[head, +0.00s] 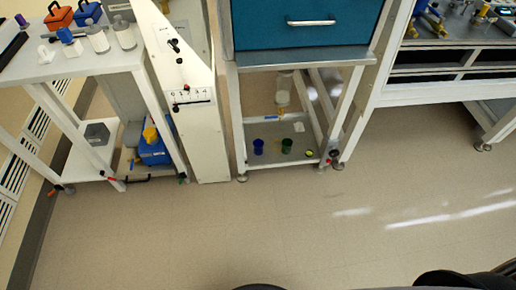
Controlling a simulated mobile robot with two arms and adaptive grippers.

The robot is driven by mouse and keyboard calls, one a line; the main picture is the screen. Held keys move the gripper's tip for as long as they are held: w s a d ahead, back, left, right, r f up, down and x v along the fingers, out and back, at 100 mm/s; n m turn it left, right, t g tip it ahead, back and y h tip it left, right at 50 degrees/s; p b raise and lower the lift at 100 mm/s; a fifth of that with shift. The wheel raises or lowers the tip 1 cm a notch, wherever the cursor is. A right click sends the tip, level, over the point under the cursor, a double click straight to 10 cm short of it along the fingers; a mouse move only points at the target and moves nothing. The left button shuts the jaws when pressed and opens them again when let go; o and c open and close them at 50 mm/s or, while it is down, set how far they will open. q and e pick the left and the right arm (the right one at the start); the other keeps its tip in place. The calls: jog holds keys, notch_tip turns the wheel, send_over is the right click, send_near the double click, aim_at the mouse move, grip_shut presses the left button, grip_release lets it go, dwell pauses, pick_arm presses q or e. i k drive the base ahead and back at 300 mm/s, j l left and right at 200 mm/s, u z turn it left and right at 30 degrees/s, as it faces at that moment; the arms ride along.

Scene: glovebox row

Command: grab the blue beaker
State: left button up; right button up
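A small dark blue beaker (258,147) stands on the low shelf (270,158) of the frame under the teal cabinet, near the shelf's front left. A green beaker (287,145) stands just to its right, a small gap apart. Neither of my grippers is in view. Only dark rounded parts, probably mine, show at the bottom edge of the head view.
The teal cabinet (300,24) overhangs the shelf, with legs at its corners. A clear container (283,90) and a small yellow-green item (309,154) are also there. A white panel (190,110) stands left. The floor (240,225) in front is clear.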

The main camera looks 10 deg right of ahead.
aim_at(259, 144)
jog(key=i+l+z, duration=0.15)
jog(key=i+l, duration=0.15)
jog(key=l, duration=0.2)
jog(key=i+l+z, duration=0.15)
jog(key=i+l, duration=0.15)
jog(key=l, duration=0.15)
